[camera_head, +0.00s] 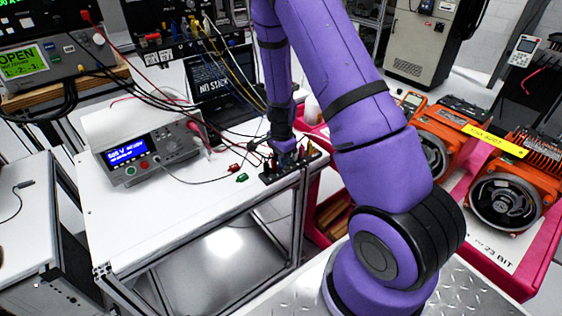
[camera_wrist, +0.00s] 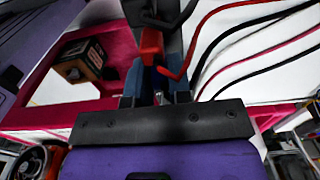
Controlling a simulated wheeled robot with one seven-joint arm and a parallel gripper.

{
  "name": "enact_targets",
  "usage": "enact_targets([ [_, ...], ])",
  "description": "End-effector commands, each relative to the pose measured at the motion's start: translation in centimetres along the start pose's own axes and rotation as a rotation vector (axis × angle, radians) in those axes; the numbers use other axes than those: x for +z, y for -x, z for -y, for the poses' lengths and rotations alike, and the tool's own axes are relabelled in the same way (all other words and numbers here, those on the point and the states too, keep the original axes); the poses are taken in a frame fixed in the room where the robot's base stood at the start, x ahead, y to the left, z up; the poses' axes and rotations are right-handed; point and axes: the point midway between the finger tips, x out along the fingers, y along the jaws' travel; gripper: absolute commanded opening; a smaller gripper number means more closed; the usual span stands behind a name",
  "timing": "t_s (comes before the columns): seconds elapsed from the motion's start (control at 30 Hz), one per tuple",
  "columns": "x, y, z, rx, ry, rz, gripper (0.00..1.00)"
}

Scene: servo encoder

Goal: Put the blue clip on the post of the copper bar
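My gripper (camera_head: 284,146) points down at a black block (camera_head: 277,178) on the table's right end. The block carries several small upright pieces, and my gripper hides part of it. In the wrist view, two blue-grey finger-like shapes show beyond the dark plate of my gripper (camera_wrist: 157,88). A red piece (camera_wrist: 151,47) with a bent red arm shows just beyond them, near a dark block. I cannot make out the blue clip apart from these shapes, nor whether my gripper holds it. The copper bar and its post are not clearly distinguishable.
A red clip (camera_head: 235,168) and a green clip (camera_head: 242,177) lie on the white table (camera_head: 150,225), left of the block. A power supply (camera_head: 150,152) stands further left. Cables hang behind the gripper. A pink-red cart (camera_head: 540,262) with orange machines stands right.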

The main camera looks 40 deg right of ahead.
Motion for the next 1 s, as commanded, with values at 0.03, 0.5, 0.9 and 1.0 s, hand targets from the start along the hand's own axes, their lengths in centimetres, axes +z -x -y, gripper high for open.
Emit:
enact_targets([
  [0.03, 0.0, 0.0, 0.0, 0.0, 0.0, 0.0, 0.07],
  [0.5, 0.0, 0.0, 0.0, 0.0, 0.0, 0.0, 0.0],
  [0.9, 0.0, 1.0, 0.0, -0.001, 0.002, 0.0, 0.0],
  [1.0, 0.0, 1.4, 0.0, -0.001, 0.002, -0.001, 0.0],
])
